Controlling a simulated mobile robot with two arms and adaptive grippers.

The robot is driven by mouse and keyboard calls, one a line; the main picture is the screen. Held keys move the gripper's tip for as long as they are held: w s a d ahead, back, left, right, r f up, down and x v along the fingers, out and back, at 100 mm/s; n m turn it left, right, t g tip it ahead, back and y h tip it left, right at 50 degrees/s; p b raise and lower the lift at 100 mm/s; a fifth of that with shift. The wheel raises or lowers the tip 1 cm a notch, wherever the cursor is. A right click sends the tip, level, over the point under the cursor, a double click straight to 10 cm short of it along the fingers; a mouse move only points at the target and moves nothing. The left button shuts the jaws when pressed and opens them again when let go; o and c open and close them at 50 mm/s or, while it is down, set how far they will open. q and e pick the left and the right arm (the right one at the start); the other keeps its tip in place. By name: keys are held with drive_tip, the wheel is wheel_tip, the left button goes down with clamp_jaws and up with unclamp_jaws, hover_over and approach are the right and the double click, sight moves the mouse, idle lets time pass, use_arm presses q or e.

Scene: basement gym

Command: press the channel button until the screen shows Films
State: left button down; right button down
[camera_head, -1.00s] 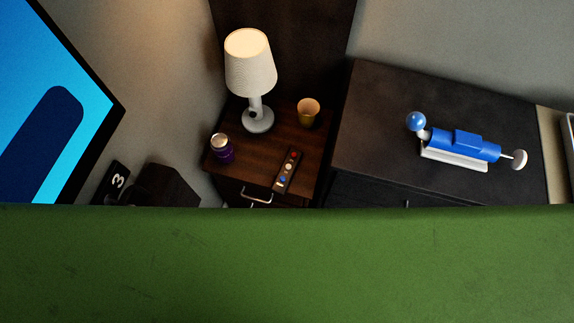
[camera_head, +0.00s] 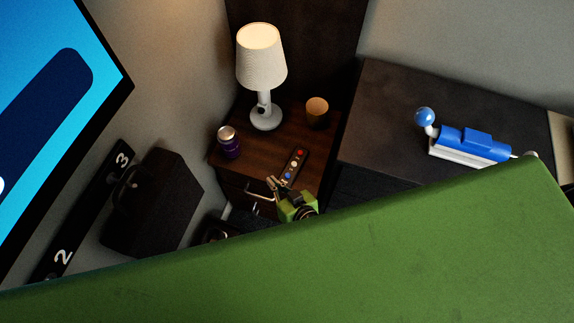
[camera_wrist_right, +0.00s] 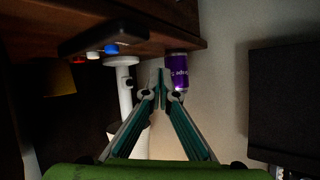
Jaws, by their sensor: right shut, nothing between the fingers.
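The dark remote (camera_head: 295,166) lies on the wooden nightstand (camera_head: 262,134), with red, white and blue buttons on its top. It also shows in the right wrist view (camera_wrist_right: 105,36), edge-on, with a blue button clear. Which button is the channel one I cannot tell. The screen (camera_head: 38,95) at the left edge is lit blue with a dark blue rounded shape; only part shows and I read no word on it. My right gripper (camera_head: 271,182) is shut and empty, just in front of the nightstand near the remote's near end. My left gripper is not in view.
A white lamp (camera_head: 262,60), a purple can (camera_head: 229,146) and a yellowish cup (camera_head: 317,110) stand on the nightstand around the remote. A dark cabinet (camera_head: 385,110) with a blue object (camera_head: 470,143) is to the right. A black case (camera_head: 150,205) stands left. My green arm hides the foreground.

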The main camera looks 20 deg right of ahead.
sight(295, 161)
drive_tip(key=w+d+r+m+t+h+b, duration=0.1)
drive_tip(key=w+d+r+m+t+h, duration=0.2)
drive_tip(key=r, duration=0.4)
drive_tip(key=w+d+r+m+h+b, duration=0.1)
drive_tip(key=w+d+r+m+h, duration=0.25)
drive_tip(key=w+r+h, duration=0.35)
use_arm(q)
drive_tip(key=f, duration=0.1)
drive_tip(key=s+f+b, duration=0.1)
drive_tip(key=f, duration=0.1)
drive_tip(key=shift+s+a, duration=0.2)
use_arm(e)
drive_tip(key=s+a+f+m+g, duration=0.2)
drive_tip(key=s+a+f+g, duration=0.1)
drive_tip(key=s+g, duration=0.4)
drive_tip(key=s+f, duration=0.1)
drive_tip(key=s, duration=0.2)
drive_tip(key=shift+f+g+y, duration=0.3)
drive_tip(key=shift+f+y, duration=0.1)
